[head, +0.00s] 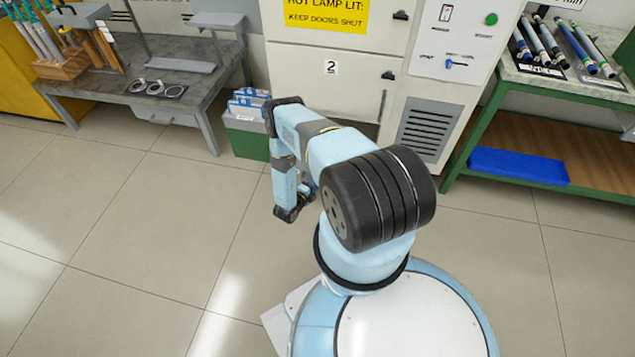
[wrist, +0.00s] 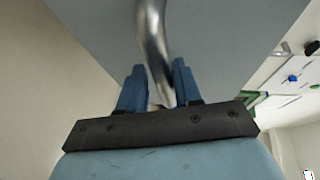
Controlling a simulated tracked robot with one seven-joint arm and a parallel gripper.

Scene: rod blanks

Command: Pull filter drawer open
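In the wrist view a curved bare-metal bar handle (wrist: 152,40) runs down from a flat grey panel (wrist: 225,40) and passes between the two blue fingers of my gripper (wrist: 159,82). The fingers stand close on both sides of the bar, with little or no gap, and look shut on it. In the head view my arm is folded in front of the pale cabinet (head: 315,90). How far the panel stands out cannot be seen.
A green box of blue-and-white packs (head: 246,142) stands on the floor left of the cabinet. A grey workbench (head: 120,85) is further left. A green-framed bench (head: 560,85) with rods and a blue tray (head: 518,166) is right. The tiled floor in front is clear.

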